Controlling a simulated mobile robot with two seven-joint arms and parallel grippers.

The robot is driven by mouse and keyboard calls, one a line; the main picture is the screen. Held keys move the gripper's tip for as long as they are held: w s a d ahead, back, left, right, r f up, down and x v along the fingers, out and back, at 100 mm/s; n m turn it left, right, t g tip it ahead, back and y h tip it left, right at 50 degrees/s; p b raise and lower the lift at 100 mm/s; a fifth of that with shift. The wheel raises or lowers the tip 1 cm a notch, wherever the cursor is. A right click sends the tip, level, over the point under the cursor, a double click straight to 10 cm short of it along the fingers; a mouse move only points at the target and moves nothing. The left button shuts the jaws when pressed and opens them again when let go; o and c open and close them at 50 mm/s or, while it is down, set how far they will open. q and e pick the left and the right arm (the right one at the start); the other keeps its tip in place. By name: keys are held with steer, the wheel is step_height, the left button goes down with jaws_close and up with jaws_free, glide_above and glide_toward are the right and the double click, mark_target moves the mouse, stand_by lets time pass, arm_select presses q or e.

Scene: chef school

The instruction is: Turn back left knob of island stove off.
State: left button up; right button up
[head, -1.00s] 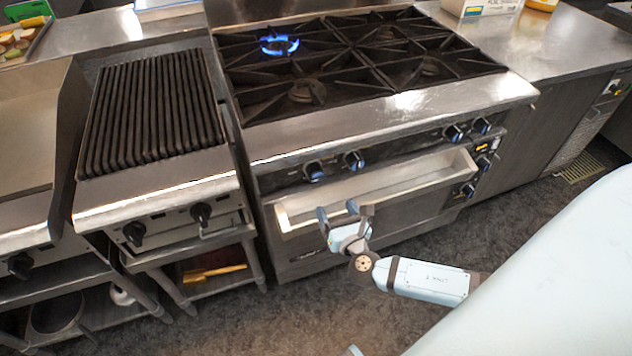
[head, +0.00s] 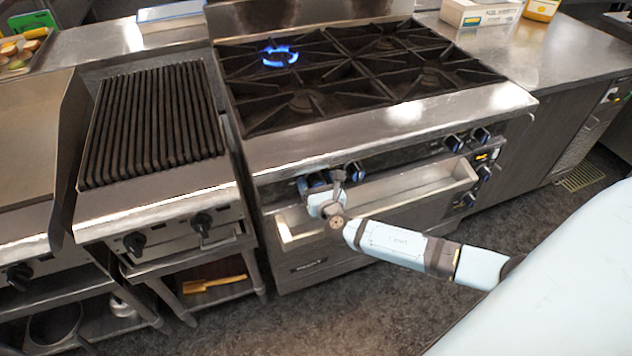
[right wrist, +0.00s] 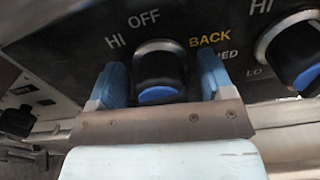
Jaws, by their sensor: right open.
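The island stove (head: 420,108) has a blue flame on its back left burner (head: 281,56). On the front panel, the leftmost knob (head: 301,184) is mostly hidden by my right gripper (head: 325,178) in the head view. In the right wrist view that knob (right wrist: 158,68) is dark with a blue front, under the labels HI, OFF and BACK. The open fingers of my right gripper (right wrist: 160,84) stand on either side of it, with no clear grip. Its pointer direction cannot be told. My left gripper is not in view.
A second knob (head: 354,171) sits just right of the first and also shows in the right wrist view (right wrist: 296,55). An open drawer-like ledge (head: 415,187) juts out below the knobs. A grill (head: 155,125) stands on the left.

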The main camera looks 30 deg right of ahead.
steer(key=c, duration=0.9)
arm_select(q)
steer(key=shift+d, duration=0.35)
